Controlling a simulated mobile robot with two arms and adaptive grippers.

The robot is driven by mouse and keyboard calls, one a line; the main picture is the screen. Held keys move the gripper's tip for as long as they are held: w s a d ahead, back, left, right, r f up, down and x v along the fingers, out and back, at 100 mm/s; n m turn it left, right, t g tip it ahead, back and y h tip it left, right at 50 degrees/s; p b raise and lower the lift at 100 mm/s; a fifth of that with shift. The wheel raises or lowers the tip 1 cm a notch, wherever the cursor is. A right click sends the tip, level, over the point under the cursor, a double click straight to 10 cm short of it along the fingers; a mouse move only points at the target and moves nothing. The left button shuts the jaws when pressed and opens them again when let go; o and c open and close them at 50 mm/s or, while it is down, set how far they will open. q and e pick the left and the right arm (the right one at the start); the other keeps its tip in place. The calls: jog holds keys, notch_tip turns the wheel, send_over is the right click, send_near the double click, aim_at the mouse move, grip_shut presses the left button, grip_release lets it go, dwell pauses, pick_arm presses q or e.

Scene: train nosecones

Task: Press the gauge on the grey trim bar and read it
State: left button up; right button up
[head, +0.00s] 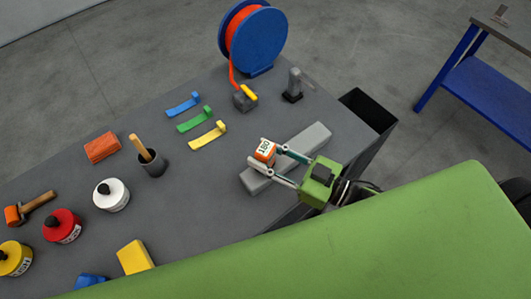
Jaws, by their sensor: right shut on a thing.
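The grey trim bar (305,145) lies at the right end of the dark work table, running diagonally. My right gripper (268,160) is over the bar, its fingers shut on a small orange gauge (262,158) with a white face. The face reads what looks like 180, turned sideways to me. The gauge is at or just above the bar; I cannot tell whether it touches. The gripper hides the middle of the bar. My left gripper is not in view.
Blue, green (194,119) and yellow hooked strips lie left of the bar. A blue hose reel (262,45) and a grey upright tool (293,85) stand behind. A black bin (370,104) adjoins the table's right edge.

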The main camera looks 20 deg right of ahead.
aim_at(266, 148)
jog(key=shift+f+b, duration=0.35)
jog(key=shift+f, duration=0.15)
dwell(0.4)
jog(key=shift+f, duration=0.3)
dwell(1.0)
jog(key=shift+s, duration=0.1)
notch_tip(266, 148, up, 8)
jog(key=p, duration=0.8)
jog(key=shift+f, duration=0.25)
